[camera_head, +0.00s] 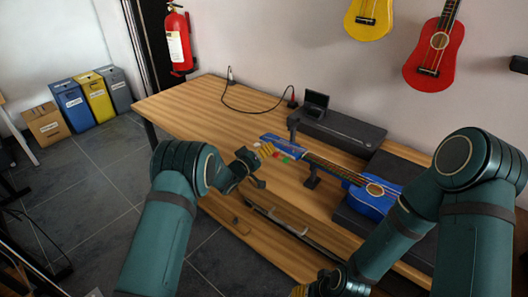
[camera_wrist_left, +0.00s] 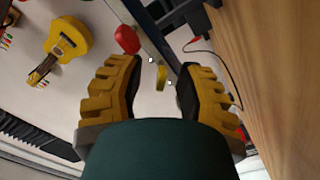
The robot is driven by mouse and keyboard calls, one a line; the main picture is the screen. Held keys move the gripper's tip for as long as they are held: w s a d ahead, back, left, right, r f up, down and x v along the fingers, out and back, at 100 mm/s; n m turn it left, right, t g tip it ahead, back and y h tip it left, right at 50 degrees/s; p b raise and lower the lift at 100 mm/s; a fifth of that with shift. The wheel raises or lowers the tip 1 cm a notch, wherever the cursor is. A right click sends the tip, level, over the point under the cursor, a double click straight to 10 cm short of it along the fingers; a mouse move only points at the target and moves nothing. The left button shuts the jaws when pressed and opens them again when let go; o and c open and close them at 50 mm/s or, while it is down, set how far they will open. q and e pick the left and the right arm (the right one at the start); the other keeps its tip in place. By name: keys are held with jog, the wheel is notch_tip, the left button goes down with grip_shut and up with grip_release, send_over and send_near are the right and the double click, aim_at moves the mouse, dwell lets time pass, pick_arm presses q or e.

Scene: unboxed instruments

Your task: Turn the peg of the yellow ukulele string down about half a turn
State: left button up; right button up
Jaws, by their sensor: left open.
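A blue ukulele (camera_head: 375,203) lies on the workbench, its headstock pointing left. Coloured pegs stick out along the headstock's near side, including a red peg (camera_head: 275,154) and a green peg (camera_head: 285,158). My left gripper (camera_head: 257,172) is just in front of the headstock. In the left wrist view, its yellow-padded fingers (camera_wrist_left: 160,80) are open, with the yellow peg (camera_wrist_left: 161,77) visible in the gap between them; I cannot tell whether either finger touches it. The red peg (camera_wrist_left: 126,38) is beyond the left finger. My right gripper (camera_head: 300,291) is mostly cut off at the bottom edge.
The wooden workbench (camera_head: 185,105) is clear on its left. A black stand (camera_head: 312,178) holds the neck; a dark case (camera_head: 335,128) lies behind. Yellow (camera_head: 368,20) and red (camera_head: 430,58) ukuleles hang on the wall. A cable (camera_head: 245,108) runs along the back.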

pick_arm(q)
jog(key=v, duration=1.2)
